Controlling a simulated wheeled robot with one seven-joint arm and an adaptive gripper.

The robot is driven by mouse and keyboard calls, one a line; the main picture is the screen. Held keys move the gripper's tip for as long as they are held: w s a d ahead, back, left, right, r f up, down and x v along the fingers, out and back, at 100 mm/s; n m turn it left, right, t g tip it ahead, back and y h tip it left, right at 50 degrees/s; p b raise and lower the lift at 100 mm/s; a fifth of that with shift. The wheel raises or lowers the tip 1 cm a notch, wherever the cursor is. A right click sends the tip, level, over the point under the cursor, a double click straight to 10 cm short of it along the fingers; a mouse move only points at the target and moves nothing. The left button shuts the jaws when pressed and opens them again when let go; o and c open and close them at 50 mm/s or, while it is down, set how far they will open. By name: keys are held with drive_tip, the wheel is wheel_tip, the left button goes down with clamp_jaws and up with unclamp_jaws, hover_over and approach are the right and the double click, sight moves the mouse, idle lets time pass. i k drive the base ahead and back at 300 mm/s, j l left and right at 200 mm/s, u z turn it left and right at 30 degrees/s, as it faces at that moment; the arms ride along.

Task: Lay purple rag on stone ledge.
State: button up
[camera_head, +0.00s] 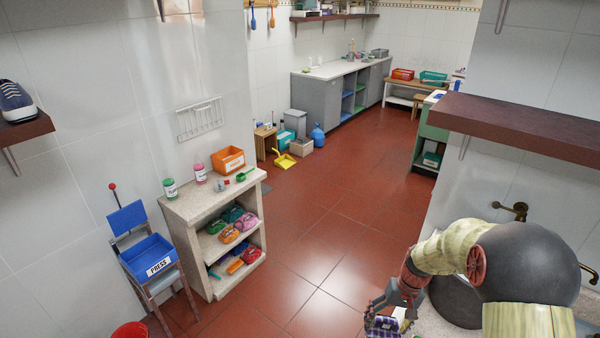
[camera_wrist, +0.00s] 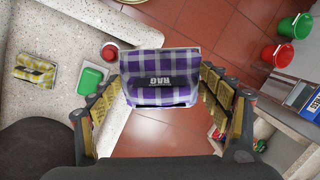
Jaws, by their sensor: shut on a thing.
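The purple plaid rag (camera_wrist: 160,65) with a dark RAG label is between the fingers of my gripper (camera_wrist: 163,92) in the wrist view. My gripper is shut on it. In the head view, my gripper (camera_head: 388,305) is at the lower right, with the purple rag (camera_head: 383,325) below it, partly cut off by the bottom edge. A speckled stone ledge (camera_wrist: 55,110) fills the left of the wrist view. The rag is held near its right edge, partly in front of the floor. In the head view little of this stone (camera_head: 432,322) shows beside my arm.
A yellow checked rag (camera_wrist: 36,70), a green block (camera_wrist: 92,80) and a small red-rimmed item (camera_wrist: 110,52) are on the stone. Green (camera_wrist: 296,26) and red (camera_wrist: 278,55) buckets stand on the floor. A dark wall shelf (camera_head: 520,125) overhangs at right.

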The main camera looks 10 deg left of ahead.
sight(193, 204)
drive_tip(key=i+j, duration=0.15)
drive_tip(key=j, duration=0.25)
drive_tip(key=i+j, duration=0.15)
drive_tip(key=j, duration=0.2)
drive_tip(key=i+j, duration=0.15)
drive_tip(key=j, duration=0.25)
drive_tip(key=i+j+z, duration=0.1)
drive_tip(key=j, duration=0.3)
drive_tip(key=i+j, duration=0.15)
drive_tip(key=j, duration=0.2)
drive_tip(key=i+j, duration=0.15)
drive_tip(key=j, duration=0.25)
drive_tip(key=i+j, duration=0.5)
drive_tip(key=j, duration=0.2)
drive_tip(key=i+j+z, duration=0.1)
drive_tip(key=i+j, duration=0.35)
drive_tip(key=j, duration=0.3)
